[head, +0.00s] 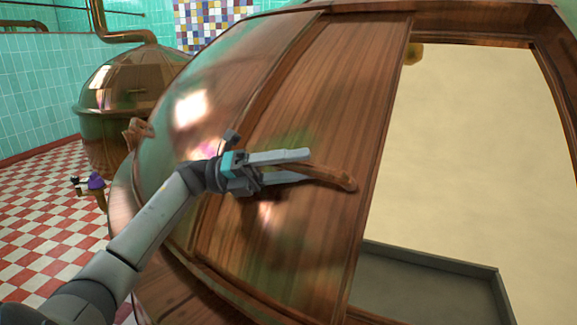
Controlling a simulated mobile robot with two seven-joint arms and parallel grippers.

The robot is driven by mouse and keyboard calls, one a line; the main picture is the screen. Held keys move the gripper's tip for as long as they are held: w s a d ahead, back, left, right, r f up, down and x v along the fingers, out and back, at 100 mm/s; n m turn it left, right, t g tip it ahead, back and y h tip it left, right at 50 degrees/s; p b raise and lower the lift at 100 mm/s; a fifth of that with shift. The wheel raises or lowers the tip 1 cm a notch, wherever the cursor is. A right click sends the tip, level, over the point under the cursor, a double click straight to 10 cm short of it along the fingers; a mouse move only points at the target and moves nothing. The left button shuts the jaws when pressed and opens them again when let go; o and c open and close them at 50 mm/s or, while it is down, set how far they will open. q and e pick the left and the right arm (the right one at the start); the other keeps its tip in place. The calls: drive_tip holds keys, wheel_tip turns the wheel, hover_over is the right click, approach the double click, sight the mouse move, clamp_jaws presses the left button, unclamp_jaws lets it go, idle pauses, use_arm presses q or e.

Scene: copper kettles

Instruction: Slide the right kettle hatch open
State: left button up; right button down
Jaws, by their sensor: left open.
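The kettle hatch (335,90) is a curved, reddish-brown panel with a copper-like sheen, in the middle of the head view. To its right a wide opening (465,140) shows a pale beige surface inside the kettle. A curved brown handle (338,178) stands out from the panel. My left gripper (305,167) is open at the handle's left end, with one finger above it and one beside or below it. Whether the fingers touch the handle I cannot tell. The handle's left end is partly hidden by the gripper. My right gripper is not in view.
The brown frame (480,22) borders the opening at the top and right. A grey ledge (430,275) lies inside at the bottom. Another copper kettle (125,80) stands at the back left.

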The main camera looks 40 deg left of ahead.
use_arm(q)
drive_tip(key=v, duration=1.5)
drive_tip(key=shift+a, duration=0.15)
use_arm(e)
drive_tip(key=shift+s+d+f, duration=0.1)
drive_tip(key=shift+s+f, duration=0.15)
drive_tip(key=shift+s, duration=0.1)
